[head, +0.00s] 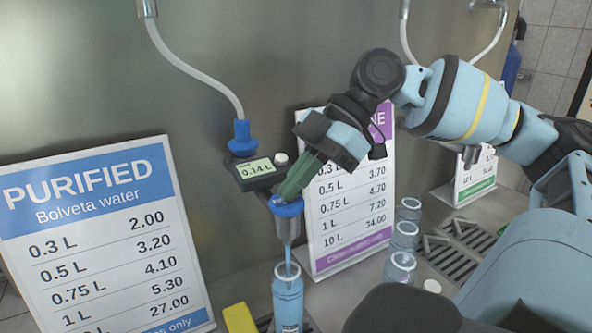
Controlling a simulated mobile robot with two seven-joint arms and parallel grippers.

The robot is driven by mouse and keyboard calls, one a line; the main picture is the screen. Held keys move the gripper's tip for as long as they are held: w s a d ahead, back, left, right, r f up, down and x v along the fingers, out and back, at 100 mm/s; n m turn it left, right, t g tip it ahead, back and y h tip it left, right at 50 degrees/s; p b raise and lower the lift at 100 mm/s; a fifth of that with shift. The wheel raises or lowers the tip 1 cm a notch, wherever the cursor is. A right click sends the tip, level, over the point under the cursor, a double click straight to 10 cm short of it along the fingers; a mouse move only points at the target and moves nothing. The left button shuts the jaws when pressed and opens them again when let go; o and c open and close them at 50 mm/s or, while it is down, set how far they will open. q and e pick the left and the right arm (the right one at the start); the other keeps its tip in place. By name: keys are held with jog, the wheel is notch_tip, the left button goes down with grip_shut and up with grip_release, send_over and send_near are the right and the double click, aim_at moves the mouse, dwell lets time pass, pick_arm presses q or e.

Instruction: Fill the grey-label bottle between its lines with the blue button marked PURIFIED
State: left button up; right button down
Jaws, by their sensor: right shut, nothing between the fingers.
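My right gripper (292,184) is shut and empty, with its green fingertips at the blue button (286,207) on the tap by the PURIFIED sign. They appear to touch it. The small display (256,168) beside it reads 0.14 L. A thin stream (288,256) runs from the nozzle (287,228) down into the mouth of a bluish bottle (288,298) that stands upright below. A pale patch shows low on this bottle, but the frame cuts it off. I cannot make out its label colour, lines or water level. My left gripper is not in view.
The PURIFIED price sign (98,235) stands at left, and a purple-edged sign (347,205) stands behind my right gripper. Several clear bottles (402,240) stand right of the stream, near a drain grate (455,250). A yellow object (239,318) is left of the bottle.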

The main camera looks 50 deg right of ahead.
jog(key=shift+s+f, duration=0.1)
jog(key=shift+f, duration=0.3)
jog(key=shift+d+r, duration=0.1)
jog(key=shift+r, duration=0.1)
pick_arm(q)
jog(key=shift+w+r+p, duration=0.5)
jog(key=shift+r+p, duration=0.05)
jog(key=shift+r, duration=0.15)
pick_arm(e)
jog(key=v, duration=0.8)
jog(key=shift+r, duration=0.15)
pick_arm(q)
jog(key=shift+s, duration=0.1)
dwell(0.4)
